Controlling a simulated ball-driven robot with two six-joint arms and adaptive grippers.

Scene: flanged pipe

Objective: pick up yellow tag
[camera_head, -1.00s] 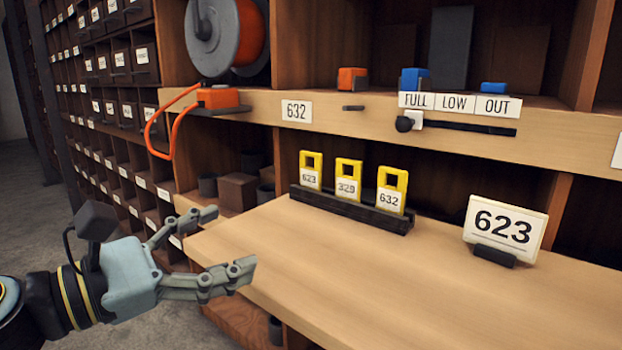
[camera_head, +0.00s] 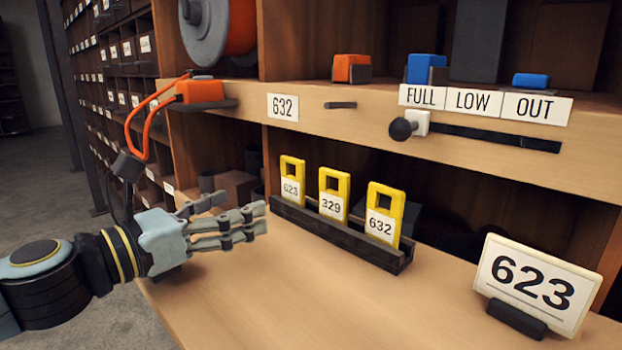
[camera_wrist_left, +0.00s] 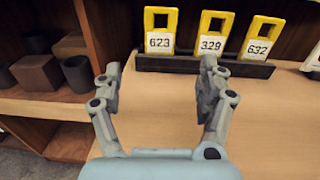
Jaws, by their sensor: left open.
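Three yellow tags stand upright in a dark slotted rack (camera_head: 340,236) on the wooden bench. From left to right they are the 623 tag (camera_head: 291,184), the 329 tag (camera_head: 333,198) and the 632 tag (camera_head: 381,218). They also show in the left wrist view as the 623 tag (camera_wrist_left: 159,38), the 329 tag (camera_wrist_left: 212,40) and the 632 tag (camera_wrist_left: 259,45). My left gripper (camera_head: 262,218) is open and empty, to the left of the rack and apart from it. In the left wrist view its fingers (camera_wrist_left: 159,74) point toward the rack. My right gripper is not in view.
A white card reading 623 (camera_head: 534,280) stands at the right on the bench (camera_head: 330,310). Above are a shelf edge with a 632 label (camera_head: 283,107), FULL/LOW/OUT labels (camera_head: 473,101) and a slider knob (camera_head: 402,129).

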